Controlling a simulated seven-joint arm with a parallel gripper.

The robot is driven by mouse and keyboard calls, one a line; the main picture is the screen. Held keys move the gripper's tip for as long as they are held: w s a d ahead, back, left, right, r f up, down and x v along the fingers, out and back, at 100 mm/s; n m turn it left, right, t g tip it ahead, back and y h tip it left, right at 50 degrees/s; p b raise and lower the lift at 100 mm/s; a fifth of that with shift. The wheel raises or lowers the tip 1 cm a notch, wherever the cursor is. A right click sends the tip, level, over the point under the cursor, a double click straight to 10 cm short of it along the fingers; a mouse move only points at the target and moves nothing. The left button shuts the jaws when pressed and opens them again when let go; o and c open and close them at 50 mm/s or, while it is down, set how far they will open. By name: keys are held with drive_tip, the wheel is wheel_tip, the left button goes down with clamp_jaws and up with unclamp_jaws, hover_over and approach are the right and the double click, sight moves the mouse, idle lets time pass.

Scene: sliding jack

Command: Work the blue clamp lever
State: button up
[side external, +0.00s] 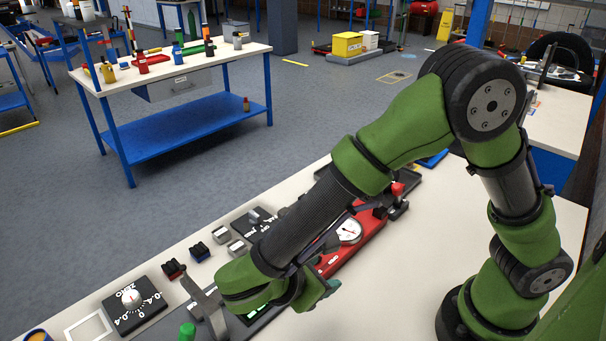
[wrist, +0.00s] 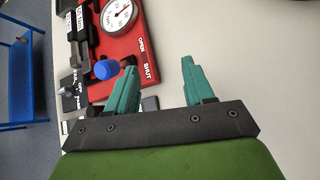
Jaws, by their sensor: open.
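The clamp lever's blue knob (wrist: 106,69) shows in the wrist view at the lower left edge of a red plate (wrist: 112,50). It is just left of my gripper's left finger, and I cannot tell the gap in depth. The plate carries a round dial gauge (wrist: 119,17) and the words OPEN and SHUT. My gripper (wrist: 160,66) is open, with two teal fingers apart and bare white bench between them. In the side view my gripper (side external: 318,288) is low over the bench beside the red plate (side external: 362,240). My arm hides the blue knob there.
A black ZERO dial block (side external: 135,305) and several small blocks lie along the bench's left edge. A grey upright lever (side external: 205,308) and a green knob (side external: 187,331) stand near my wrist. The white bench (side external: 455,230) is clear to the right of the plate.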

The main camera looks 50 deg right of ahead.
drive_tip(key=a+f+n+t+h, duration=0.1)
drive_tip(key=a+n+t, duration=0.1)
drive_tip(key=a+f+n+t+h, duration=0.1)
drive_tip(key=a+n+h, duration=0.1)
drive_tip(key=n, duration=0.1)
drive_tip(key=a+f+n+t+h, duration=0.1)
drive_tip(key=a+n+t, duration=0.1)
drive_tip(key=shift+w+a+f+t+h, duration=0.3)
drive_tip(key=shift+w+a+h, duration=0.05)
drive_tip(key=shift+a+h, duration=0.05)
drive_tip(key=shift+a+f+n+t+h, duration=0.1)
drive_tip(key=shift+a+n+t+h, duration=0.3)
drive_tip(key=shift+a+n+t, duration=0.35)
drive_tip(key=shift+w+a+r+n+h, duration=0.15)
drive_tip(key=shift+a+r, duration=0.15)
drive_tip(key=shift+r, duration=0.2)
drive_tip(key=shift+w+a+r+n+h, duration=0.15)
drive_tip(key=shift+a+r, duration=0.1)
drive_tip(key=shift+r, duration=0.25)
drive_tip(key=shift+s+d+r+h, duration=0.1)
drive_tip(key=shift+s+h, duration=0.1)
drive_tip(key=shift+h, duration=0.1)
drive_tip(key=shift+w+d, duration=0.15)
drive_tip(key=shift+d, duration=0.3)
drive_tip(key=x, duration=1.6)
clamp_jaws()
